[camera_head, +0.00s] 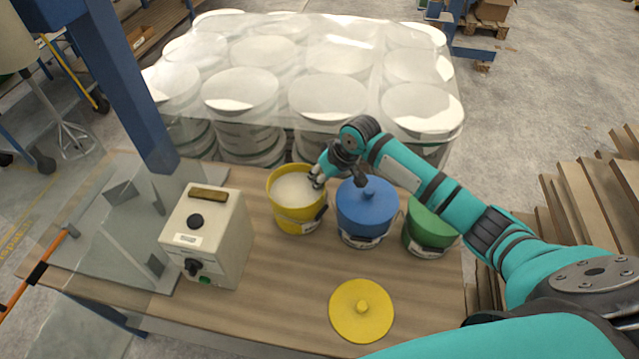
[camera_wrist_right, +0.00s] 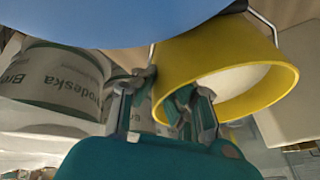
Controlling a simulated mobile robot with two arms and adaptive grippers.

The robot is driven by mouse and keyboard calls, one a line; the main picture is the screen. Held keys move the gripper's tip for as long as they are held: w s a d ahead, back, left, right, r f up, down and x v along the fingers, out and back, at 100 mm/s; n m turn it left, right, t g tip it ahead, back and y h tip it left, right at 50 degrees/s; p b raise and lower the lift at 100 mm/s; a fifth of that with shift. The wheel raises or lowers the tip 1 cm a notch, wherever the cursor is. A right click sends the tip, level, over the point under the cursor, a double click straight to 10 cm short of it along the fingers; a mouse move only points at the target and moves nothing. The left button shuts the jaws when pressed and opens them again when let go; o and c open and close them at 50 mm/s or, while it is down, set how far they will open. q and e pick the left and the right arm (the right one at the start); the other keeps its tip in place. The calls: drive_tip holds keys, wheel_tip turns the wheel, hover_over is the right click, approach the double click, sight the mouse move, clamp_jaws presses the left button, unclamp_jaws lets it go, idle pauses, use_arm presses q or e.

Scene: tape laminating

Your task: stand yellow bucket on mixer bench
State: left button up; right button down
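The yellow bucket (camera_head: 291,218) stands upright and uncovered on a wooden-topped table (camera_head: 250,318), with whitish contents inside. My right gripper (camera_head: 317,179) is at the bucket's right rim. In the right wrist view, the gripper (camera_wrist_right: 163,88) has its fingers apart, one outside the bucket (camera_wrist_right: 284,84) and one at its inner side, with the wall between them. I cannot tell whether they touch it. My left gripper is not in view. No bench is clearly recognisable as the mixer bench.
A blue bucket (camera_head: 365,215) and a green bucket (camera_head: 428,234) stand close to the right. A yellow lid (camera_head: 362,311) lies in front. A beige box with a knob (camera_head: 206,232) stands left. Wrapped white tubs (camera_head: 240,92) are stacked behind. A blue post (camera_head: 129,85) rises at left.

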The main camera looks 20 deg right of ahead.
drive_tip(key=shift+w+f, duration=0.1)
drive_tip(key=shift+f, duration=0.7)
drive_tip(key=c, duration=1.5)
unclamp_jaws()
drive_tip(key=shift+f, duration=0.1)
drive_tip(key=v, duration=1.2)
